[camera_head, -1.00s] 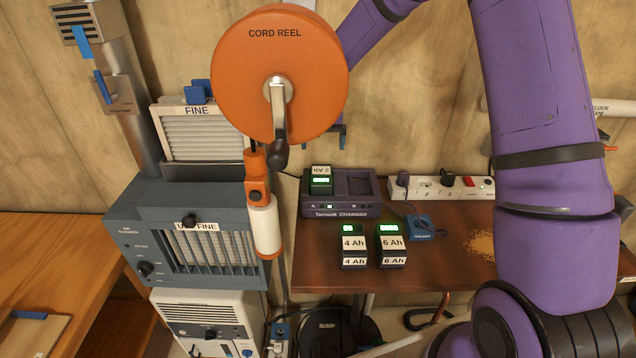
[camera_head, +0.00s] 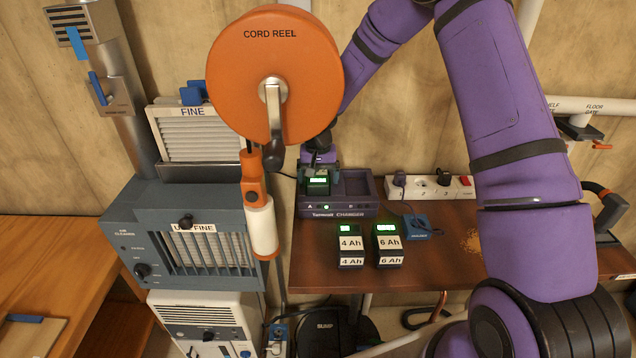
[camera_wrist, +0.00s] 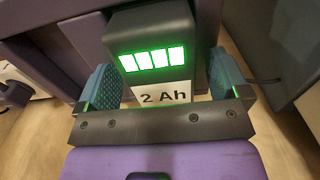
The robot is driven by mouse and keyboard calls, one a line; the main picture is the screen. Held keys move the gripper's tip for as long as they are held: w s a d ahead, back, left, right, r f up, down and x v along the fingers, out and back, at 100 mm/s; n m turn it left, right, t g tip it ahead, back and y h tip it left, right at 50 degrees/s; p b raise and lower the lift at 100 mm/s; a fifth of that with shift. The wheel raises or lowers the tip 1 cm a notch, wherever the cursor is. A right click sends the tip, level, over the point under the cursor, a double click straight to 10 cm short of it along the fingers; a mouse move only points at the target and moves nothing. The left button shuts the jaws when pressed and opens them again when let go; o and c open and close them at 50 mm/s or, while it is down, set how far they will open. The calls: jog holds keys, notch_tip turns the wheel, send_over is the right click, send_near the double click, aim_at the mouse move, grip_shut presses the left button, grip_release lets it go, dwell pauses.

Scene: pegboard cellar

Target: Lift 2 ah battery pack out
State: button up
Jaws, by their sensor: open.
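The 2 Ah battery pack (camera_head: 317,184) sits in the left bay of the purple Tornvolt charger (camera_head: 350,206), with its green display lit. It also shows in the wrist view (camera_wrist: 160,92), dark, with several lit green bars and a "2 Ah" label. My gripper (camera_head: 319,170) is at the charger over the pack. In the wrist view my gripper (camera_wrist: 165,88) is open, with one teal-padded finger on each side of the pack. Small gaps show between the pads and the pack. The pack's lower part is hidden in the head view.
A 4 Ah pack (camera_head: 351,247) and a 6 Ah pack (camera_head: 389,245) stand on the brown bench (camera_head: 440,265) in front of the charger. The orange cord reel (camera_head: 235,75) hangs close by on the left. A power strip (camera_head: 432,186) lies at the back right.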

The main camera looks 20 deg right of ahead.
aim_at(318, 176)
jog(key=shift+c, duration=0.2)
jog(key=c, duration=1)
jog(key=shift+r, duration=0.45)
jog(key=r, duration=0.2)
jog(key=shift+s+a+r, duration=0.15)
jog(key=shift+s+r, duration=0.2)
jog(key=shift+r, duration=0.05)
jog(key=s+a, duration=0.1)
jog(key=s, duration=0.9)
jog(key=s+a+r, duration=0.1)
jog(key=s, duration=0.4)
jog(key=shift+a+r, duration=0.1)
jog(key=shift+a, duration=0.25)
